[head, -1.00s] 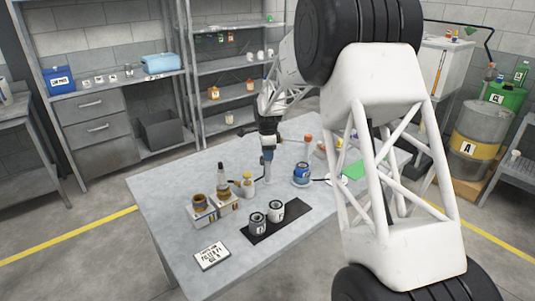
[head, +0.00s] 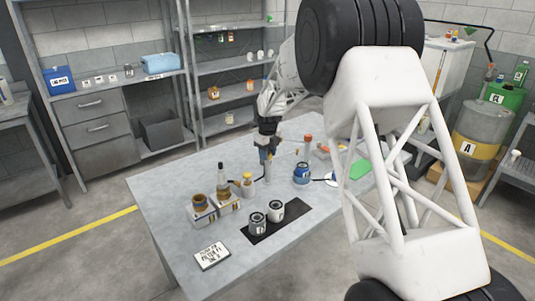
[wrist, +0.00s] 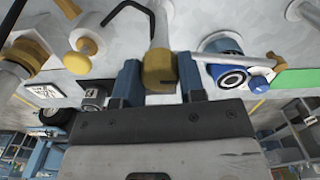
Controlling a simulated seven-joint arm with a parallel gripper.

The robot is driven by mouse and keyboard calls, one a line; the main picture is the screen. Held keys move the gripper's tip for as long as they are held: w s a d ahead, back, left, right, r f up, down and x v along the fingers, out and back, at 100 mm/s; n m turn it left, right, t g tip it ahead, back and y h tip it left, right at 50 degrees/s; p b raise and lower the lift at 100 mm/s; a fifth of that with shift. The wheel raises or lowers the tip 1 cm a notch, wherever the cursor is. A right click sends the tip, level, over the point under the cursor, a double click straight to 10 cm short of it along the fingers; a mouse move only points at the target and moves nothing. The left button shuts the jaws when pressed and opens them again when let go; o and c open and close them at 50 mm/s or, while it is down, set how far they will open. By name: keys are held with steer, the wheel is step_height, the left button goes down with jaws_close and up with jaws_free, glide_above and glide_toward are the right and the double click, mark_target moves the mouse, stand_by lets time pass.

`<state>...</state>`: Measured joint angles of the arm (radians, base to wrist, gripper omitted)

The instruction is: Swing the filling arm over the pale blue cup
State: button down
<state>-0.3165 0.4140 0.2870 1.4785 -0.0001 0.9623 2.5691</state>
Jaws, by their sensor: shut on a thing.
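My gripper (wrist: 158,85) has its two blue fingers on either side of a brass-coloured knob (wrist: 158,70) and is shut on it. The knob sits on a grey post that stands on the table. A thin pale rod (wrist: 235,60), which looks like the filling arm, runs right from beside the knob to a brass tip. The tip is just past a blue round can (wrist: 222,45), and the rod passes over or close to that can. In the head view my gripper (head: 267,154) is left of the blue can (head: 302,173). I cannot make out a separate pale blue cup.
Two grey cans stand on a black mat (head: 262,235) near the front. Left are brown-topped containers (head: 200,203) and a yellow-capped bottle (head: 248,185). A sign (head: 212,256) lies at the front left. An orange-topped post (head: 308,145) stands behind the blue can.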

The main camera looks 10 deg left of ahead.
steer(key=shift+r+m, duration=0.1)
steer(key=shift+m, duration=1.8)
steer(key=c, duration=0.7)
jaws_free()
steer(key=shift+r, duration=3.8)
steer(key=shift+r, duration=0.1)
